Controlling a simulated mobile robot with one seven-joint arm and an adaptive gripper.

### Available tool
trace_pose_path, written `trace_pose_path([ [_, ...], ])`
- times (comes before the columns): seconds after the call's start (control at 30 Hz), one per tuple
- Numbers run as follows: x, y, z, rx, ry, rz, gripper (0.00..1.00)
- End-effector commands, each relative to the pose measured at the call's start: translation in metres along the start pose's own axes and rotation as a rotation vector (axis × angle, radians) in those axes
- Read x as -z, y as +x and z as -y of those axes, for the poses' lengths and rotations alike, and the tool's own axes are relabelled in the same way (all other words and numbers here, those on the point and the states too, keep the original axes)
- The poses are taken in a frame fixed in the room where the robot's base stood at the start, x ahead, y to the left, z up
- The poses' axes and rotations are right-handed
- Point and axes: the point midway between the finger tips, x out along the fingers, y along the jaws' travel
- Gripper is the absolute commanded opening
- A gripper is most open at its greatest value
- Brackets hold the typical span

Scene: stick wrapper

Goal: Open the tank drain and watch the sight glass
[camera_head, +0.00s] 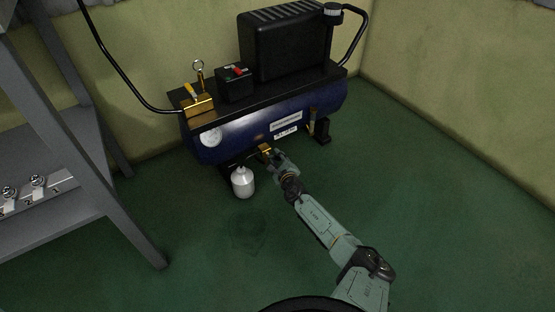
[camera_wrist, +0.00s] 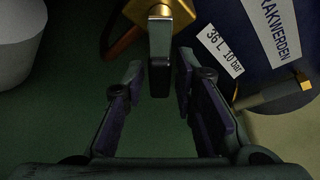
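The blue compressor tank (camera_head: 250,128) lies horizontal near the back wall. Under it is a brass drain valve (camera_head: 265,150), also at the top of the wrist view (camera_wrist: 148,10). Its grey lever (camera_wrist: 160,45) has a dark end that sits between my fingertips. My gripper (camera_head: 281,163) is open in the wrist view (camera_wrist: 160,78), one finger each side of the lever, with visible gaps. A white bottle (camera_head: 243,183) stands under the tank, left of the valve. A round white disc (camera_head: 211,137) is on the tank's left end; I cannot tell whether it is the sight glass.
A grey shelf (camera_head: 130,215) with metal fittings stands at left. A brass fitting with a grey stem (camera_wrist: 268,93) is right of my gripper. A black tank foot (camera_head: 322,132) stands at right. A dark stain (camera_head: 248,232) marks the floor, otherwise clear in front.

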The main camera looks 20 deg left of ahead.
Motion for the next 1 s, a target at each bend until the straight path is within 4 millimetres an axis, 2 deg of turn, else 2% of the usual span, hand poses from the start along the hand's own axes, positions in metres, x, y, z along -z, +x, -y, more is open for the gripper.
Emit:
trace_pose_path([
  [0.03, 0.0, -0.0001, 0.0, 0.0, 0.0, 0.0, 0.2],
  [0.33, 0.0, -0.0001, -0.0001, 0.0, 0.0, 0.0, 0.0],
  [1.0, 0.0, -0.0002, -0.0002, 0.001, -0.003, 0.0, 0.0],
])
